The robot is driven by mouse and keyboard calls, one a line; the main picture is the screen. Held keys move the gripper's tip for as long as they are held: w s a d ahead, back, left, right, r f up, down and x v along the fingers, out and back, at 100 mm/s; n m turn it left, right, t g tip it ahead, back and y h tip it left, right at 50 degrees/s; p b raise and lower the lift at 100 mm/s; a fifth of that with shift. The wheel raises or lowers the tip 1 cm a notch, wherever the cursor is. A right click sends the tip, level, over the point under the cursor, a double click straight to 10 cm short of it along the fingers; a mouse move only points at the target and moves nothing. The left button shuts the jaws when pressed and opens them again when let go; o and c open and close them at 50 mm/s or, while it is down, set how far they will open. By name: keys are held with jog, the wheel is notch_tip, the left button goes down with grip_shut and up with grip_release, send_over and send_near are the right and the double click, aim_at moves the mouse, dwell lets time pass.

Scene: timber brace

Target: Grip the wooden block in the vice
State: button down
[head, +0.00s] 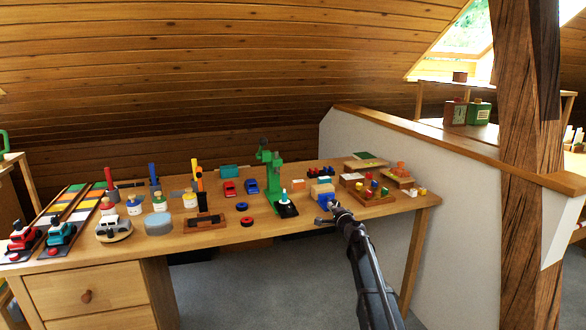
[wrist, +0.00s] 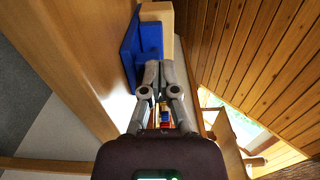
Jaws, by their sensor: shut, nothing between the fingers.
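The blue vice (head: 326,201) stands near the front edge of the workbench, right of the green drill press. A pale wooden block (head: 321,189) shows at it, between blue parts. I cannot tell whether the jaws touch the block. In the wrist view the blue vice (wrist: 151,40) is just beyond the fingertips, with pale wood (wrist: 165,12) beside it. My gripper (head: 337,211) is at the vice's front right side; in the wrist view its fingers (wrist: 158,72) are together and empty. They hide part of the vice, and contact is unclear.
The green drill press (head: 271,178) stands left of the vice. A wooden tray with coloured blocks (head: 372,190) lies to the right. A white partition (head: 420,170) and a timber post (head: 530,170) stand right.

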jog(key=shift+d+r, duration=0.15)
jog(key=shift+r, duration=0.15)
dwell(0.5)
jog(key=shift+s+a+r+p, duration=0.1)
jog(key=shift+a+r+p, duration=0.05)
jog(key=shift+a+p, duration=0.25)
dwell(0.4)
jog(key=v, duration=0.6)
dwell(0.4)
jog(key=shift+d, duration=0.15)
